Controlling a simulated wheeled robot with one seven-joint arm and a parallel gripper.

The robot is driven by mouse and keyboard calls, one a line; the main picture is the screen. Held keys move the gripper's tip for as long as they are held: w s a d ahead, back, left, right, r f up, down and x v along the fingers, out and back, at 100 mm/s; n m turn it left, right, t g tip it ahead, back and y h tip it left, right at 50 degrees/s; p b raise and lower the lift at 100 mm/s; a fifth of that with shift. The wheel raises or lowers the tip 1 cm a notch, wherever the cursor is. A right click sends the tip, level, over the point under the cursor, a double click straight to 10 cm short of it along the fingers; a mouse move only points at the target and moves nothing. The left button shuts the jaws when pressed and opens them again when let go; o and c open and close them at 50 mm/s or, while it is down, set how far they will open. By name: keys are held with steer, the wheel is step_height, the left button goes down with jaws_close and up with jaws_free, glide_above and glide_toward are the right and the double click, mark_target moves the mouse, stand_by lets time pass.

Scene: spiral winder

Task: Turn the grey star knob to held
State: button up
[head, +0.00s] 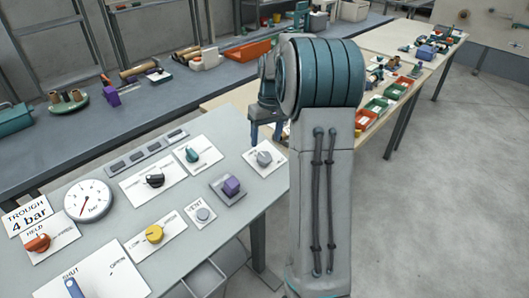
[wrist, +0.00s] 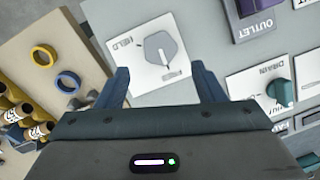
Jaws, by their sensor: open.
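The grey star knob (head: 264,158) sits on a white plate at the right end of the sloping panel, nearest my arm. In the wrist view the same grey knob (wrist: 161,48) is on its white plate (wrist: 139,72), with the word HELD printed at the plate's upper left. In the head view my gripper (head: 265,134) hangs just above the knob.
Purple (head: 231,186), teal (head: 192,155) and black (head: 155,181) knobs stand left of the star knob. A yellow knob (head: 154,234) and an orange knob (head: 38,243) lie farther left. A bench with red and green trays (head: 377,107) stands behind my arm.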

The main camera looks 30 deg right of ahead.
mark_target(264, 155)
steer(key=f, duration=0.7)
steer(key=shift+a+p, duration=0.3)
steer(key=shift+a, duration=0.05)
steer(key=c, duration=1)
